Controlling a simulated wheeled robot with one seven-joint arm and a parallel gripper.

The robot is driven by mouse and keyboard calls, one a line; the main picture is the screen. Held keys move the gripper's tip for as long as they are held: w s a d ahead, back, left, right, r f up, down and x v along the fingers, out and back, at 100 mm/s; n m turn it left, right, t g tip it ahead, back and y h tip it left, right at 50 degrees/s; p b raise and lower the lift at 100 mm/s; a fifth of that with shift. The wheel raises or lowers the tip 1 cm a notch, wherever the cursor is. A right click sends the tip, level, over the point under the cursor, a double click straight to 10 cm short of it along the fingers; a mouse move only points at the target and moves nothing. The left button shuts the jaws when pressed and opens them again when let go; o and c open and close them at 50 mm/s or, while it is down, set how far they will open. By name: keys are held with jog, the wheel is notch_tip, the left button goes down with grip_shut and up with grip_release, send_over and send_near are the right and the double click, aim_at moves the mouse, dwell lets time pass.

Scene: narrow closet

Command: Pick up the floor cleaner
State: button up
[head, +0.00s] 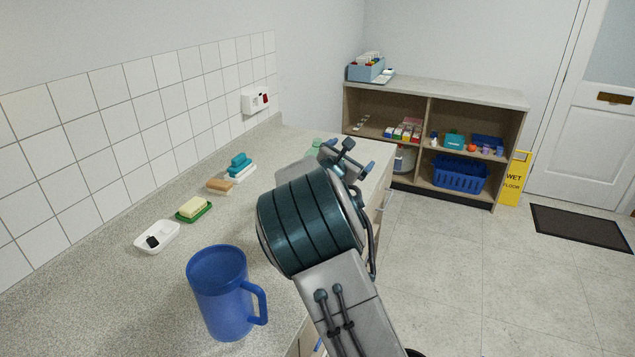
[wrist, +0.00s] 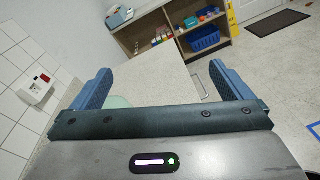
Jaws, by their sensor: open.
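My gripper (head: 350,156) is over the far end of the speckled counter (head: 120,285). In the wrist view my gripper (wrist: 160,68) has its two blue fingers wide apart with nothing held between them. A pale green thing (head: 314,148) stands on the counter just beyond my gripper, mostly hidden by it. In the wrist view a pale green patch (wrist: 118,101) shows low beside the left finger, cut off by the gripper body. I cannot tell whether it is the floor cleaner; no label is readable.
A blue mug (head: 220,295), a white dish (head: 157,237), a soap on a green tray (head: 195,208) and sponges (head: 238,166) lie along the counter. A shelf unit (head: 460,92) and wet-floor sign (head: 515,178) stand behind.

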aim_at(315, 153)
jog(key=w+a+n+y, duration=0.1)
jog(key=a+n, duration=0.1)
jog(key=a, duration=0.1)
jog(key=w+a+f+n+t+y, duration=0.1)
jog(key=a+n, duration=0.1)
jog(key=a, duration=0.1)
jog(key=w+a+f+n+t+y, duration=0.1)
jog(key=a+n, duration=0.1)
jog(key=a, duration=0.2)
jog(key=shift+a+n, duration=0.1)
jog(key=shift+n, duration=0.3)
jog(key=shift+a+f, duration=0.15)
jog(key=shift+f, duration=0.3)
notch_tip(315, 153, down, 7)
jog(key=p+x, duration=0.3)
jog(key=x, duration=0.4)
jog(key=shift+w, duration=0.3)
jog(key=c, duration=1.5)
jog(key=shift+r, duration=0.15)
jog(key=shift+c, duration=0.2)
jog(key=shift+r, duration=0.1)
